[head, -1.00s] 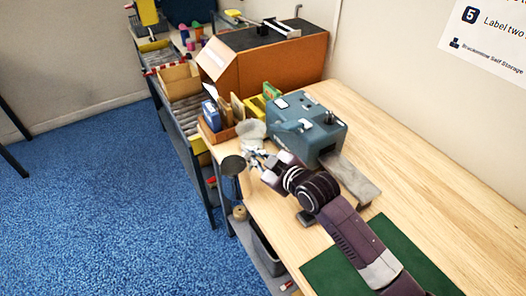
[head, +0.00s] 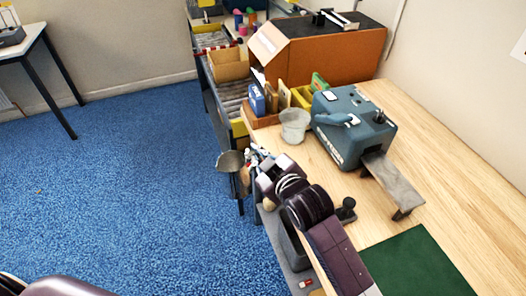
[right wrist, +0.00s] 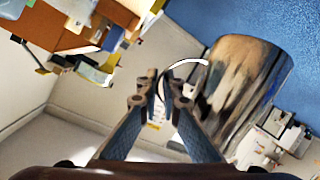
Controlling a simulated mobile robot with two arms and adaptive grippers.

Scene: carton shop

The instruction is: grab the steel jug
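The steel jug (head: 231,161) is a shiny metal cup. It hangs in the air off the left edge of the workbench, above the blue floor. My right gripper (head: 254,158) is at the jug's right side, beyond the bench edge. In the right wrist view the jug (right wrist: 252,82) shows large at right, with its curved handle toward my fingers. My right gripper (right wrist: 162,88) has its fingertips brought together at the handle and appears shut on it. Its exact contact is partly hidden by the fingers. My left gripper is out of view.
On the workbench (head: 445,150) stand a pale grey pot (head: 295,126), a blue-grey machine (head: 350,125) with a ramp, and a green mat (head: 415,265). An orange-brown box (head: 335,55) is behind. Open blue floor (head: 130,190) lies left; another table (head: 20,45) stands far left.

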